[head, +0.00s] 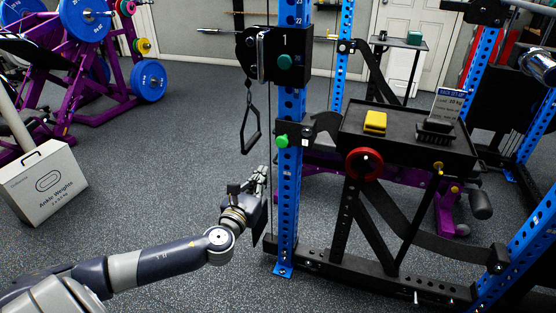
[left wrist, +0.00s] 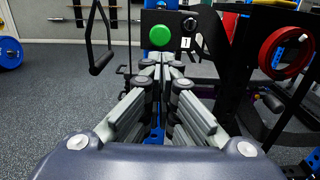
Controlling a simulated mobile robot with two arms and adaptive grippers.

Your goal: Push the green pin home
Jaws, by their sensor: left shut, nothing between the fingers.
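The green pin (head: 282,141) has a round bright green head and sits on the left side of the blue upright (head: 290,190), at a black bracket. In the left wrist view the green pin (left wrist: 160,35) appears just beyond my fingertips, slightly left of centre. My left gripper (head: 262,178) is shut and empty, pointing up, below and to the left of the pin. It also shows in the left wrist view (left wrist: 166,60). I cannot tell how deep the pin sits. My right gripper is not in view.
A black handle (head: 250,130) hangs left of the upright. A black tray (head: 400,140) with a yellow block (head: 375,121) and a red ring (head: 364,163) are to the right. A white box (head: 43,183) stands at left. The floor between is clear.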

